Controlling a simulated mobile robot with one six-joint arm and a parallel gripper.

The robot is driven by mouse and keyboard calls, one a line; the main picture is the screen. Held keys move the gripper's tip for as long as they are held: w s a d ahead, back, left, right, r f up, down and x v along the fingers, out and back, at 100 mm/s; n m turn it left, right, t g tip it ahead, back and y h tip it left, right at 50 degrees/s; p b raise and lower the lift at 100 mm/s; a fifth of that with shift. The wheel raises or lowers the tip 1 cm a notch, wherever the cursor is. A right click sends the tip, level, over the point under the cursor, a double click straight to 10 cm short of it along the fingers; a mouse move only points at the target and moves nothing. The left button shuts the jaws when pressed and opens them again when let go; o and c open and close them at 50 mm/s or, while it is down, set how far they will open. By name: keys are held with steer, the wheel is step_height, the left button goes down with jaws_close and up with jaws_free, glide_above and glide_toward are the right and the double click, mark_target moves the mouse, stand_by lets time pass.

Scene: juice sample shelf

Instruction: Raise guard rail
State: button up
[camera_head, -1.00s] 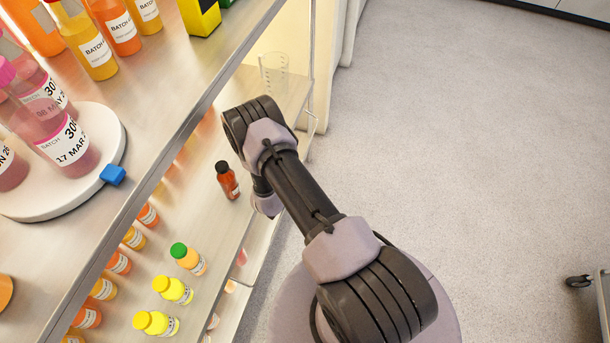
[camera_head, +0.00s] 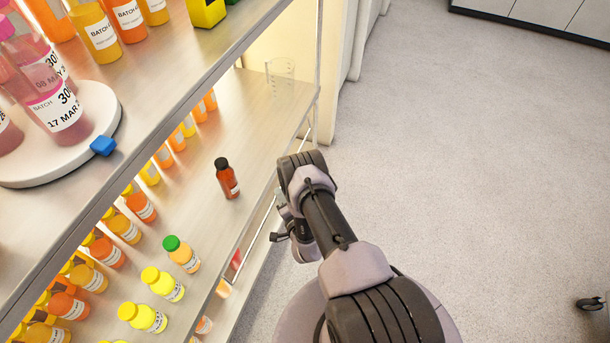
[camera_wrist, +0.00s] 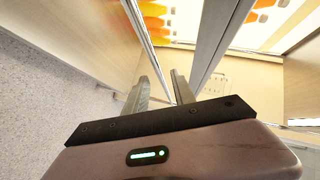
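The guard rail (camera_head: 254,247) is a thin metal bar along the front of the middle shelf (camera_head: 222,218), low beside its edge. It is partly hidden by my arm. My gripper (camera_head: 281,237) is just outside the front edge of that shelf, close to the rail. In the wrist view my gripper (camera_wrist: 161,90) has its two fingers apart, with a gap between them. Long metal bars run away from the fingers there. I cannot tell whether a finger touches the rail.
A dark red bottle with a black cap (camera_head: 227,178), a green-capped bottle (camera_head: 182,254) and yellow-capped bottles (camera_head: 163,284) stand on the middle shelf. A clear beaker (camera_head: 281,77) is at its far end. The upper shelf holds a white turntable (camera_head: 97,106). The floor at right is open.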

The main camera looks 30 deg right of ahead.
steer(key=r+p+v, duration=0.1)
steer(key=p+v, duration=0.9)
steer(key=v, duration=0.2)
steer(key=d+r+m+g+h+p, duration=0.5)
steer(key=d+r+m+h, duration=0.15)
steer(key=d, duration=0.65)
steer(key=s+d+r+m+g+h+p, duration=0.35)
steer(key=s+r+m+g+p, duration=0.2)
steer(key=r+m+g, duration=0.3)
steer(key=s+a+r+m+g+y+p, duration=0.4)
steer(key=a+r+m+g+p, duration=0.15)
steer(key=r+m, duration=0.25)
steer(key=w+a+r+m+t+y+p, duration=0.1)
steer(key=w+a+r+m+y+p, duration=0.1)
steer(key=a, duration=0.3)
steer(key=w+a+r+m+y+p, duration=0.2)
steer(key=a+r+m+y, duration=0.1)
steer(key=a+r+m, duration=0.1)
steer(key=shift+a+m+t+p, duration=0.3)
steer(key=shift+a+m+t, duration=0.15)
steer(key=shift+a, duration=0.5)
steer(key=shift+r, duration=0.1)
